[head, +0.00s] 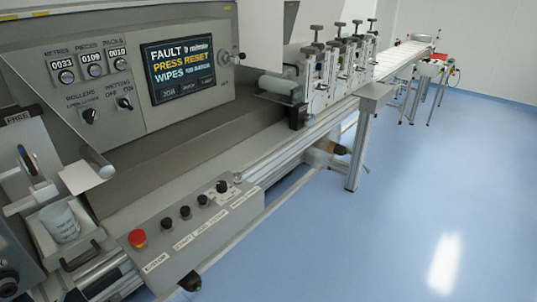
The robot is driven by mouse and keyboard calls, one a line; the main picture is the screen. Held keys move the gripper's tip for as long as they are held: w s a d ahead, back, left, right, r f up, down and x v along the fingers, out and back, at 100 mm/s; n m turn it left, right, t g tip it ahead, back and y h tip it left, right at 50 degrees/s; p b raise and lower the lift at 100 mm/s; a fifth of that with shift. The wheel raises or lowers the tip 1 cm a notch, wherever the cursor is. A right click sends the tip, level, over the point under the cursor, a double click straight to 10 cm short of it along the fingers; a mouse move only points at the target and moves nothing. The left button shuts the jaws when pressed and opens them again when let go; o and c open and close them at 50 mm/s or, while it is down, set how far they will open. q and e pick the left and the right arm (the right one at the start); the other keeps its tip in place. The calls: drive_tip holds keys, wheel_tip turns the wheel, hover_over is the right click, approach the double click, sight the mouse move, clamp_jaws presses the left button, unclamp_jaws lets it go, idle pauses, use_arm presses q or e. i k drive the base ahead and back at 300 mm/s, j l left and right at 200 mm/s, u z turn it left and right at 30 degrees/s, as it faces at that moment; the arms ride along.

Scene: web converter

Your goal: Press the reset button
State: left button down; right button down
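A grey control box (196,237) stands low at the front of the machine. Its sloped top has a red mushroom button (137,238) at the near left end. Several small black buttons or knobs (185,212) run in a row from it toward the far right end, the last being a larger black knob (222,187). White labels sit along the box, too small to read surely, so I cannot tell which button is reset. The screen (181,68) above reads "FAULT" and "PRESS RESET", with "WIPES" below. Neither of my grippers is in view.
The upper panel (90,75) has counters and black selector knobs. A white tub (60,222) sits at the left. A rail with clamp units (320,80) and a conveyor (405,58) run to the back right. The blue floor (400,200) at right is clear.

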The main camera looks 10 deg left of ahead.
sight(237, 176)
drive_tip(key=i+l, duration=0.2)
drive_tip(key=l, duration=0.15)
drive_tip(key=i+l+u, duration=0.15)
drive_tip(key=l, duration=0.2)
drive_tip(key=i+l, duration=0.15)
drive_tip(key=l, duration=0.2)
drive_tip(key=i+l+u, duration=0.1)
drive_tip(key=l, duration=0.3)
drive_tip(key=i, duration=0.1)
